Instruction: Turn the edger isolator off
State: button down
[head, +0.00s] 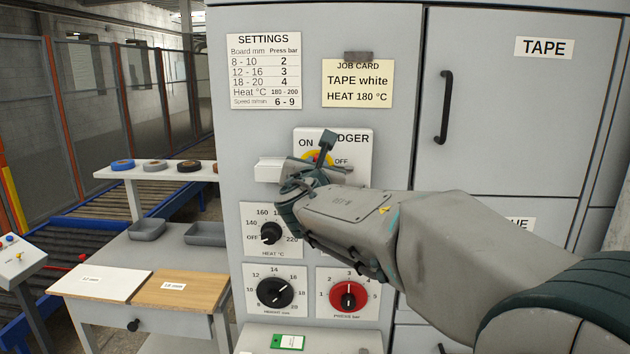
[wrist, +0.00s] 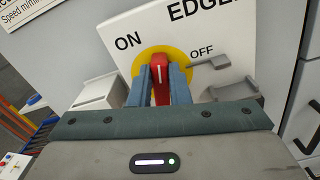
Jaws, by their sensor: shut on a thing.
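The edger isolator is a white plate (head: 355,150) high on the grey cabinet, marked ON at upper left and OFF at right. It has a yellow disc (wrist: 180,52) and a red handle (wrist: 159,72) with a white line. In the wrist view the handle stands nearly upright in the picture, between the ON and OFF marks. My gripper (wrist: 160,80) is shut on the red handle, with one blue-grey finger on each side. In the head view my gripper (head: 322,155) covers most of the handle and part of the plate's lettering.
Below are a HEAT dial (head: 271,233), a HEIGHT dial (head: 275,291) and a red PRESS dial (head: 348,296). A settings sheet (head: 266,70) and a job card (head: 358,85) hang above. A bench with boards (head: 180,290) stands at left.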

jog(key=shift+d+f+m+b, duration=0.2)
jog(key=shift+f+m+b, duration=0.1)
jog(key=shift+m+b, duration=2.4)
jog(key=shift+d+f+m+b, duration=0.25)
jog(key=shift+m+b, duration=2.1)
jog(key=shift+b, duration=0.6)
jog(key=shift+d+f+m+b, duration=0.15)
jog(key=shift+f+m+b, duration=0.15)
jog(key=shift+m+b, duration=2.4)
jog(key=c, duration=1.4)
grip_release()
jog(key=shift+o, duration=0.2)
jog(key=s+b, duration=0.1)
jog(key=s, duration=1.2)
jog(key=shift+s+a, duration=0.25)
jog(key=shift+s, duration=0.15)
